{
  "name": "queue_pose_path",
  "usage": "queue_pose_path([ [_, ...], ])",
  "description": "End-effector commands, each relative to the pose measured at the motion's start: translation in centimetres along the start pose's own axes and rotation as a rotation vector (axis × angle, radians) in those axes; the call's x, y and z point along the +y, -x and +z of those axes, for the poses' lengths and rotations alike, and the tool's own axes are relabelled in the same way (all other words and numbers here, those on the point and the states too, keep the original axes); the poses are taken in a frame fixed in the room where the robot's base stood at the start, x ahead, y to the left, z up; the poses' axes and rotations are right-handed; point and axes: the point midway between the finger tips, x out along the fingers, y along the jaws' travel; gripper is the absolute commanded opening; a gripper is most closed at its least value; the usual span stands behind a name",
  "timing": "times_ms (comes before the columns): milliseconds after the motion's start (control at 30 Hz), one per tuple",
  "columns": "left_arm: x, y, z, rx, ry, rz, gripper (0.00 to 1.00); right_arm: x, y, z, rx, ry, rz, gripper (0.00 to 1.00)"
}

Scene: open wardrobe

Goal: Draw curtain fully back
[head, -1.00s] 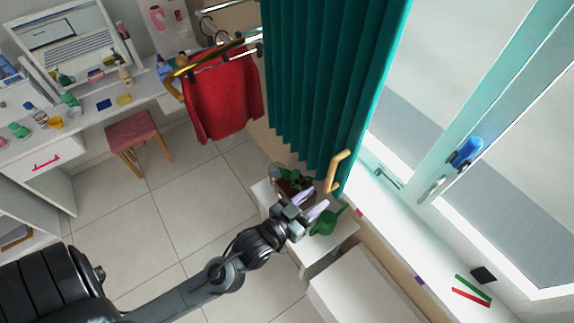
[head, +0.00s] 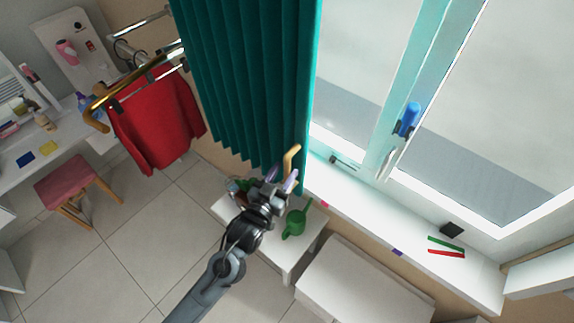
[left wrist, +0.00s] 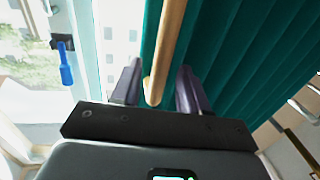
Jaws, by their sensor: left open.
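The teal curtain (head: 250,75) hangs in folds at the left side of the window, bunched beside the bare glass. A wooden handle (head: 291,158) is at the curtain's lower right edge. My left gripper (head: 281,180) is open at the handle's lower end. In the left wrist view the handle (left wrist: 164,50) runs down between the two open fingers of my left gripper (left wrist: 158,88), with gaps visible at both sides. The curtain (left wrist: 235,50) fills the right of that view behind the fingers. My right gripper is not in view.
A green watering can (head: 296,222) stands on a low white table right beside my left gripper. A white sill (head: 350,215) runs below the window.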

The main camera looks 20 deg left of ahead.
Motion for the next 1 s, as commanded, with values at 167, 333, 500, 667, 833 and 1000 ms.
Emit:
queue_pose_path([
  [167,0.0,-1.8,-0.1,0.0,0.0,0.0,0.44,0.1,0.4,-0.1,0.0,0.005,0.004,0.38],
  [333,0.0,-2.5,0.0,-0.001,0.001,0.0,0.44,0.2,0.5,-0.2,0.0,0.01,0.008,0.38],
  [500,0.0,-2.5,0.1,-0.001,0.001,0.0,0.44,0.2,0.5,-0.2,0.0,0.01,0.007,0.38],
  [667,0.0,-2.5,0.1,0.0,0.001,0.0,0.35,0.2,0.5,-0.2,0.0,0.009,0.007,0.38],
  [833,0.0,-2.5,0.1,0.0,0.001,0.0,0.09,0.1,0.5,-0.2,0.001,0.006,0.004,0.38],
  [1000,0.0,-2.5,0.1,0.0,0.0,0.0,0.0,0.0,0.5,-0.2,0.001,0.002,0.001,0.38],
])
